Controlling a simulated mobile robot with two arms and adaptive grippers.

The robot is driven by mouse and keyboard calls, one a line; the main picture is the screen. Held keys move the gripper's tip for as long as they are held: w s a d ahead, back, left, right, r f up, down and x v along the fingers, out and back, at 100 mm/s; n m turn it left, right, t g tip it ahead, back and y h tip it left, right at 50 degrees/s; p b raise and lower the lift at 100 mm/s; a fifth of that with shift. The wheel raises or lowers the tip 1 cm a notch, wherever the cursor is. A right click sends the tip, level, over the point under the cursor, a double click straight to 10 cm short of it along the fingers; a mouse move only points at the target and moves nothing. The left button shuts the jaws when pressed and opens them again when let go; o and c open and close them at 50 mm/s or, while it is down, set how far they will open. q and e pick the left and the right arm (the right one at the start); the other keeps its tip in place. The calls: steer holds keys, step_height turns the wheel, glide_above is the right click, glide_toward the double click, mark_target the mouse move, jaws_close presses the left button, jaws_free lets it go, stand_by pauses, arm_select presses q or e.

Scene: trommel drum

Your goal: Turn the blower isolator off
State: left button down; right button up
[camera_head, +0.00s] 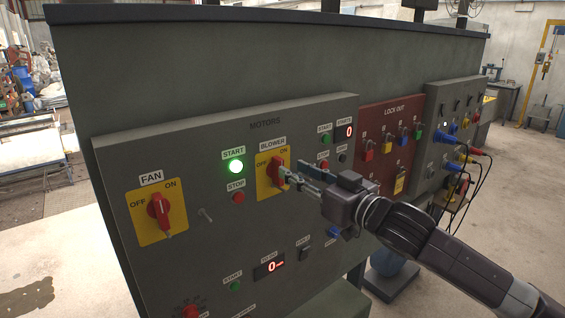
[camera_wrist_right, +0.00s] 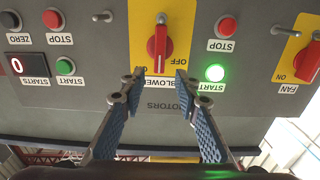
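The blower isolator is a red rotary knob on a yellow plate (camera_head: 263,181) marked OFF and ON, on the grey motors panel. In the right wrist view, which is upside down, the red knob (camera_wrist_right: 157,48) stands roughly upright. My right gripper (camera_head: 290,175) reaches in from the right in front of the knob and hides part of it. In the right wrist view my right gripper (camera_wrist_right: 154,88) is open, its blue-padded fingers spread with nothing between them. The fingertips look apart from the knob. My left gripper is not in view.
The fan isolator (camera_head: 158,211) is to the left of the blower. Between them are a lit green start button (camera_head: 236,167) and a red stop button (camera_head: 238,197). A red lock out panel (camera_head: 384,150) and a grey panel with plugged cables (camera_head: 455,135) stand to the right.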

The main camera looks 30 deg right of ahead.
mark_target(282, 163)
steer(key=w+p, duration=0.1)
steer(key=w, duration=0.2)
steer(key=shift+w+r, duration=0.15)
steer(key=shift+w, duration=0.15)
steer(key=shift+w+a+f+p, duration=0.1)
steer(key=shift+w+p, duration=0.15)
steer(key=shift+w, duration=0.25)
steer(key=shift+w+a+f+p, duration=0.1)
steer(key=shift+w+p, duration=0.15)
steer(key=shift+w, duration=0.25)
jaws_close()
